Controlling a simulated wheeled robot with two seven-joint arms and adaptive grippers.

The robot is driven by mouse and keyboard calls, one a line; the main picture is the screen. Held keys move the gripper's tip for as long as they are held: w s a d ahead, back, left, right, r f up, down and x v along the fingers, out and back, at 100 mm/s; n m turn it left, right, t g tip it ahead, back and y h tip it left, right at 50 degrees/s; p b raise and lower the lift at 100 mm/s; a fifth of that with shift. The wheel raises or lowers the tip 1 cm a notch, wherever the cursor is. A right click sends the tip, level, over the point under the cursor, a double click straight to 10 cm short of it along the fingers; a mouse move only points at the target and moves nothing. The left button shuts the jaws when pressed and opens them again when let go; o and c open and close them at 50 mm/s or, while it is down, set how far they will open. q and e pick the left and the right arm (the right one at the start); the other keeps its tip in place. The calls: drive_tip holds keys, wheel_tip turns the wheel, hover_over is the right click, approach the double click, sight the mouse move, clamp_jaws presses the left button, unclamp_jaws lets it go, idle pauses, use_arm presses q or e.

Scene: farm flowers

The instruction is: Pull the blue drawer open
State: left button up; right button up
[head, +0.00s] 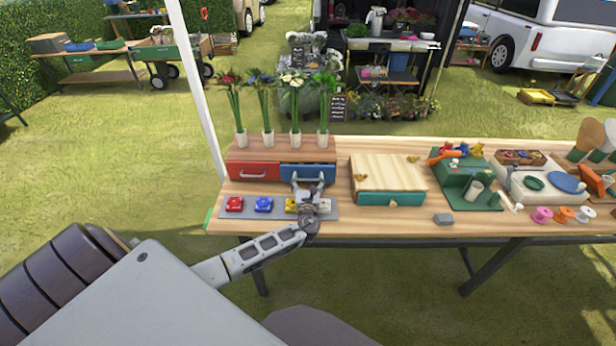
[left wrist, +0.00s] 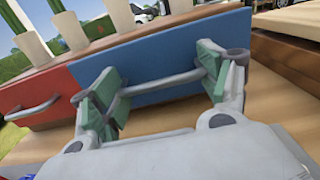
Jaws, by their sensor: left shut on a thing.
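The blue drawer (head: 289,170) is the right one of two in a wooden box on the table, below the white vases. Its front looks about level with the red drawer beside it. In the left wrist view the blue front (left wrist: 150,60) fills the middle, with a grey bar handle (left wrist: 160,83) across it. The fingers hide the handle's ends. My right gripper is not in view.
The red drawer (head: 253,171) is at the left. A grey tray (head: 277,212) with small coloured items lies in front, under my left gripper. A wooden box with a green drawer (head: 390,198) stands to the right. Flowers in vases (head: 268,139) stand on top.

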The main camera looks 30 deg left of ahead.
use_arm(q)
drive_tip(key=p+v, duration=0.2)
drive_tip(key=v, duration=0.6)
drive_tip(key=shift+p, duration=0.4)
drive_tip(key=shift+c, duration=0.3)
drive_tip(key=shift+s+d, duration=0.3)
drive_tip(key=shift+s, duration=0.05)
clamp_jaws()
drive_tip(key=shift+f, duration=0.1)
drive_tip(key=shift+o, duration=2)
unclamp_jaws()
drive_tip(key=o, duration=1)
drive_tip(key=shift+a, duration=0.1)
drive_tip(key=shift+o, duration=0.5)
drive_tip(key=v, duration=1.2)
